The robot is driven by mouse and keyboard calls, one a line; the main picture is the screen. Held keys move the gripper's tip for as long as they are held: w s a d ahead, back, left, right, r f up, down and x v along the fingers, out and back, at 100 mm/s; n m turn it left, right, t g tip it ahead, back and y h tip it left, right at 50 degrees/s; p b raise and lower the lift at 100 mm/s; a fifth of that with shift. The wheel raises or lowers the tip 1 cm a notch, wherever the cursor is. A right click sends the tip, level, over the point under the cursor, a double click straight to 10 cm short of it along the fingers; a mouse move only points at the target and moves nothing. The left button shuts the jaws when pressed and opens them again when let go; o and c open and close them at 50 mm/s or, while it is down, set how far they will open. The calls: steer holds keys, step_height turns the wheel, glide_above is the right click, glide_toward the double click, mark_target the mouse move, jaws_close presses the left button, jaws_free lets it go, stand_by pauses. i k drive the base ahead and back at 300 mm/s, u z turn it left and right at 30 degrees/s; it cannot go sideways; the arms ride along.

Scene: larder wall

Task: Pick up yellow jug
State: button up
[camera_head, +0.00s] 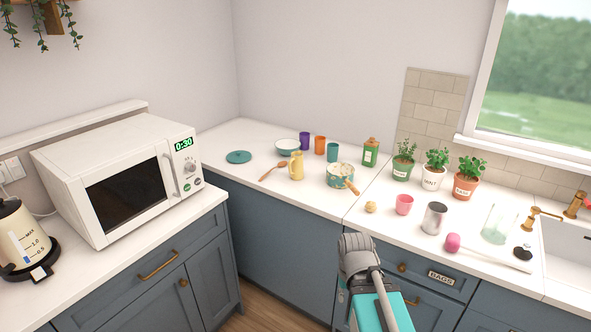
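The yellow jug (297,167) stands upright on the white counter near the back corner, with its handle towards the left. A wooden spoon (272,171) lies just left of it, and a teal pot (341,175) with pale contents stands to its right. My gripper (354,240) is in front of the counter's front edge, below and to the right of the jug and well apart from it. I see it from behind, so its fingers are not clear. Nothing shows held in it.
Behind the jug are a bowl (287,146) and purple (305,141), orange (320,146) and teal (333,152) cups. A teal lid (239,157) lies left. A yellow ball (371,207) and pink cup (404,205) stand right. Counter before the jug is clear.

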mark_target(296, 165)
steer(key=u, duration=0.7)
steer(key=k, duration=0.9)
steer(key=u, duration=1)
steer(key=k, duration=0.45)
steer(key=u, duration=0.35)
steer(key=i, duration=1.45)
steer(key=z, duration=0.35)
steer(key=i, duration=0.8)
steer(key=z, duration=0.55)
steer(key=i, duration=0.6)
steer(key=z, duration=0.5)
